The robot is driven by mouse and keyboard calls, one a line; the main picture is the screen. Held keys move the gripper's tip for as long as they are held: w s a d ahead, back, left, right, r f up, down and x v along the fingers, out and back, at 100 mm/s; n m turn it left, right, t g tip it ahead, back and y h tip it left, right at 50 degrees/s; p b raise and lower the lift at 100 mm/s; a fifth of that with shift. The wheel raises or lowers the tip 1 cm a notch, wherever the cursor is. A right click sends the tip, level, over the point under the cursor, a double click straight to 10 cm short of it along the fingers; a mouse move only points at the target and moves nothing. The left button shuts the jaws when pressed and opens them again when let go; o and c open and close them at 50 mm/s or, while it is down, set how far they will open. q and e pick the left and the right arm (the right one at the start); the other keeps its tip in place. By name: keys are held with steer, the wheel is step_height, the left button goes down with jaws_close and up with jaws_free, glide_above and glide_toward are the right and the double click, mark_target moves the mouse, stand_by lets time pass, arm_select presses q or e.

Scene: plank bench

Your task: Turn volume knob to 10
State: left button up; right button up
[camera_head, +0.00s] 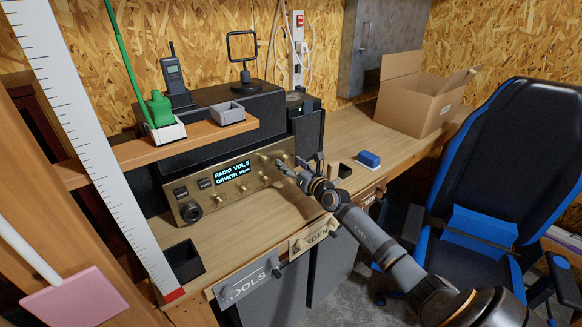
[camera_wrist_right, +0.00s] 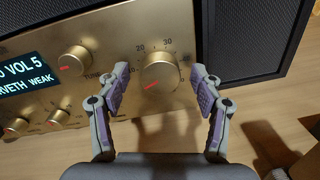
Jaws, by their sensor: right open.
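A brass-fronted radio (camera_head: 226,187) stands on the bench; its lit display (camera_head: 233,173) reads "RADIO VOL 5" and "ORVETH WEAK". In the right wrist view, a large round brass knob (camera_wrist_right: 159,72) has a scale with 20 and 30 above it and a red pointer line toward the lower left. Its name label is not readable. My right gripper (camera_wrist_right: 160,84) is open, its fingers on either side of this knob, with visible gaps. It also shows in the head view (camera_head: 303,168), at the radio's right end. My left gripper is not in view.
Another brass knob (camera_wrist_right: 75,60) sits left of the large one, with smaller knobs below. A blue block (camera_head: 369,159) lies on the bench to the right, near an open cardboard box (camera_head: 418,105). A shelf (camera_head: 190,139) juts out above the radio.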

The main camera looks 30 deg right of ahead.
steer(key=shift+c, duration=0.3)
steer(key=c, duration=1.1)
steer(key=shift+r+m+p, duration=0.1)
steer(key=shift+m+p, duration=0.8)
steer(key=shift+m, duration=0.2)
steer(key=shift+d+m+p, duration=0.1)
steer(key=shift+m+p, duration=0.8)
steer(key=shift+m, duration=0.8)
steer(key=shift+f, duration=0.2)
steer(key=o, duration=1.2)
steer(key=shift+c, duration=0.2)
